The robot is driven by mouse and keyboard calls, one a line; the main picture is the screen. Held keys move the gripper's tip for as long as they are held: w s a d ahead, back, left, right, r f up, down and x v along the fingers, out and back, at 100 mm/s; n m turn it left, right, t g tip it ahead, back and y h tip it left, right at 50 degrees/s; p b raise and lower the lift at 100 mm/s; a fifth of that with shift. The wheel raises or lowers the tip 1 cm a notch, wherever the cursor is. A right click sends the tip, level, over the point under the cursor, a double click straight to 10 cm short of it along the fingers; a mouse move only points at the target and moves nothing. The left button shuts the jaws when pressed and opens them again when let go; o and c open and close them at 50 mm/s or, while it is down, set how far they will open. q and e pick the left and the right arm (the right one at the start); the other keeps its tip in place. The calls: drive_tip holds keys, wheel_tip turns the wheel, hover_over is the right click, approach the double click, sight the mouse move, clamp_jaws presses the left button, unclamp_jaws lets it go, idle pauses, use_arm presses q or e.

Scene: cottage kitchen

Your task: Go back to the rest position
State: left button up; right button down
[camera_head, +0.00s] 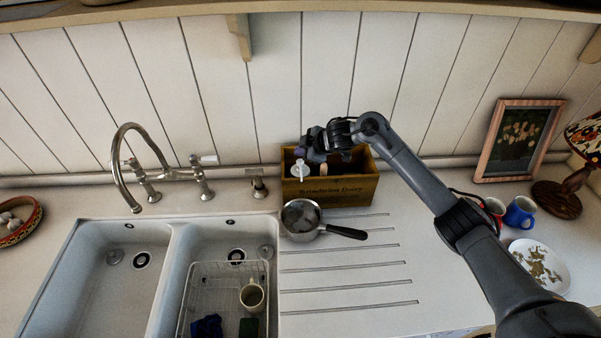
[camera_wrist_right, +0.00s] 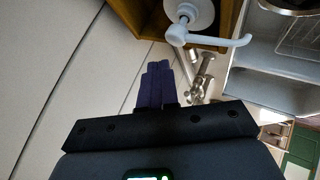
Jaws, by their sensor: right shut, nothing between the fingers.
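My right arm reaches in from the lower right of the head view. Its gripper (camera_head: 304,152) is over the left part of a wooden box (camera_head: 345,190) at the back of the counter. In the right wrist view the purple fingers (camera_wrist_right: 156,86) are together with nothing between them. A white pump dispenser (camera_head: 300,170) stands in the box near the fingers; its spout (camera_wrist_right: 215,41) shows close by in the wrist view, apart from the fingertips. My left gripper is not in view.
A saucepan (camera_head: 301,217) sits in front of the box. The double sink (camera_head: 120,270) and tap (camera_head: 128,165) are to the left. A picture frame (camera_head: 517,140), blue mug (camera_head: 519,212), plate (camera_head: 541,265) and lamp (camera_head: 585,145) stand at right. A shelf (camera_head: 330,6) runs above.

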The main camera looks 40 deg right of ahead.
wheel_tip(320, 180, down, 2)
drive_tip(key=shift+f+b, duration=0.1)
drive_tip(key=shift+b, duration=0.2)
idle(0.3)
idle(0.7)
idle(0.7)
